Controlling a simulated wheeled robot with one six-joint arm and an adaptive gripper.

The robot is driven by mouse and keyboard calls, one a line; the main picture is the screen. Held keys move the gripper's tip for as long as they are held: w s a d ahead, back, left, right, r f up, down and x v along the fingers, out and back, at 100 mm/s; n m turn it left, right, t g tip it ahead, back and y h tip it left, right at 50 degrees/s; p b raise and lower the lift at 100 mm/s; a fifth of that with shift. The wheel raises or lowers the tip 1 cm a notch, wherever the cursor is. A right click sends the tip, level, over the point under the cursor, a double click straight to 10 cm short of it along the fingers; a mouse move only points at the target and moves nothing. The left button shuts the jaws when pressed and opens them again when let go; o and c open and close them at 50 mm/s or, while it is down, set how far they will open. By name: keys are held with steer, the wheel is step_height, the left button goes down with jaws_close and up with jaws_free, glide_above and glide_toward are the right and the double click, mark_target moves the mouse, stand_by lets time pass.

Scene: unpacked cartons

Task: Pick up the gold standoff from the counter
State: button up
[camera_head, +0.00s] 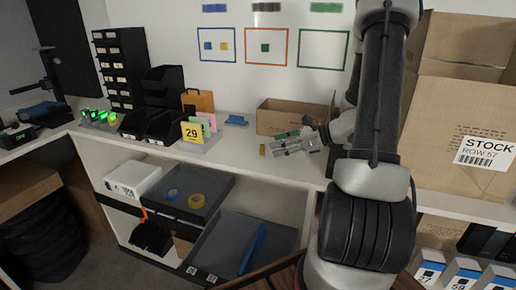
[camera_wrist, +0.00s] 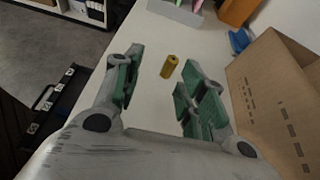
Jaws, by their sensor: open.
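The gold standoff (camera_head: 262,150) is a small upright gold cylinder on the white counter (camera_head: 235,146), near its front edge. In the wrist view the standoff (camera_wrist: 169,67) shows beyond my fingertips, roughly between them. My gripper (camera_head: 284,144) is open and empty, with green pads on its fingers. In the head view it is just to the right of the standoff, low over the counter. In the wrist view the two fingers of my gripper (camera_wrist: 160,82) stand wide apart. The standoff is not between the pads.
An open cardboard box (camera_head: 285,119) stands behind my gripper and close along the right in the wrist view (camera_wrist: 275,95). A card holder marked 29 (camera_head: 192,133) and a blue item (camera_head: 236,121) stand to the left. Counter around the standoff is clear.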

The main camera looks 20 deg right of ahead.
mark_target(262, 145)
steer(key=shift+w+d+f+m+t, duration=0.3)
steer(key=shift+w+d+f+m, duration=0.1)
steer(key=shift+w+m, duration=0.1)
steer(key=shift+w+a+f, duration=0.15)
steer(key=shift+w, duration=0.1)
steer(key=x, duration=0.7)
steer(key=shift+w+r, duration=0.2)
steer(key=shift+r, duration=0.05)
jaws_close()
